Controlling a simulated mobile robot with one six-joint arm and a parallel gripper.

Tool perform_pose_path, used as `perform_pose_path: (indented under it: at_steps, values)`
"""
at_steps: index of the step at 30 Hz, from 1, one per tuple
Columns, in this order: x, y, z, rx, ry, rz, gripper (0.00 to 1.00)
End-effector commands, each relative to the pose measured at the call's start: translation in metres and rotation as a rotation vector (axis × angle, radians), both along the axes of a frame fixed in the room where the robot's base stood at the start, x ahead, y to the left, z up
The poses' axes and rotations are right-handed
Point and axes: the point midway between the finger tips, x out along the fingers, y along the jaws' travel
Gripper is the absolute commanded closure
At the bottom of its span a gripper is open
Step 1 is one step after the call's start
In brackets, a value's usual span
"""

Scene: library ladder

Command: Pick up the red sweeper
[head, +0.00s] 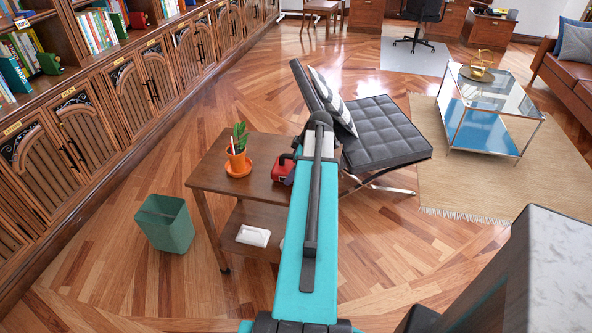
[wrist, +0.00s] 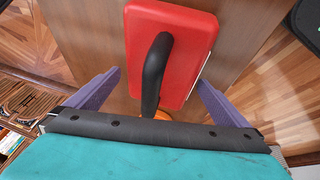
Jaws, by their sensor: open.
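The red sweeper (wrist: 190,40), a red block with a black curved handle (wrist: 156,70), lies on the brown wooden side table (wrist: 100,35). In the head view the red sweeper (head: 281,169) shows only in part at the table's right side, with my teal arm hiding the rest. My gripper (wrist: 158,77) is open above it, its two purple fingers apart on either side of the handle in the wrist view. Nothing is held. The gripper is hidden behind my arm in the head view.
A potted plant in an orange pot (head: 238,160) stands on the side table (head: 208,170), left of the sweeper. A white item (head: 253,236) lies on the lower shelf. A green bin (head: 165,222) stands left; a black chair (head: 383,130) stands right behind.

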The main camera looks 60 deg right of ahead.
Motion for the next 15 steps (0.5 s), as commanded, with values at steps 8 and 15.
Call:
perform_pose_path:
  at_steps: [8,15]
  values:
    - [0.004,-0.0004,-0.0088,0.0,0.0,0.0,0.0]
    - [0.0035,-0.0005,-0.0087,0.0,0.0,0.0,0.0]
